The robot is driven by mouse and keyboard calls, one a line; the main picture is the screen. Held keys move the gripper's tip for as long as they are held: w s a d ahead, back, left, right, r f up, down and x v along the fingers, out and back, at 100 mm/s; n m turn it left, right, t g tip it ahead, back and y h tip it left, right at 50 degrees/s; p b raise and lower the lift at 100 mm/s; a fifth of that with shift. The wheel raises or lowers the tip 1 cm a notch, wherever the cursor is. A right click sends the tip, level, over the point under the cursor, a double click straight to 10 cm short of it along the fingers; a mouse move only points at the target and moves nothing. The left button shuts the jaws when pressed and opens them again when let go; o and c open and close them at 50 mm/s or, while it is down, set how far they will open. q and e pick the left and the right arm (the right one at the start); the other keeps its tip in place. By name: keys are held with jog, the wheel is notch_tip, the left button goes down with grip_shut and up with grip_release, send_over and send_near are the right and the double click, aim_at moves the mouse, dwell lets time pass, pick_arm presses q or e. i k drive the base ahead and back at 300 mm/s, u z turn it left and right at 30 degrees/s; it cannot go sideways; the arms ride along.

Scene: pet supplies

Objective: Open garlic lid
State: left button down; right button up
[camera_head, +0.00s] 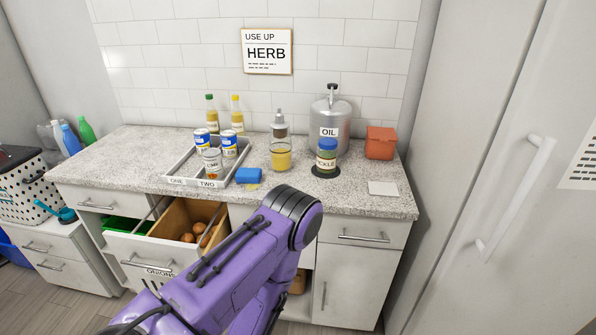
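No garlic label or lid marked garlic can be read in the head view. An orange-red box (380,142) with a lid-like top stands at the right rear of the counter; I cannot tell whether it is the garlic container. An open drawer (150,250) labelled ONIONS holds several brown onions (205,232) in a wooden compartment, with a green section on its left. A purple arm of mine crosses the lower middle, in front of the drawer's right side and the lower cabinet. Neither gripper shows.
The speckled counter (130,155) carries a divided tray (208,184) with several cans, a blue sponge (249,175), a glass jar (281,157), a pickle jar (326,157) and a steel OIL dispenser (330,120). A white card (383,188) lies front right. The counter's left part is clear.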

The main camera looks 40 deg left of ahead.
aim_at(382, 134)
jog(key=u, duration=1.05)
jog(key=i, duration=0.55)
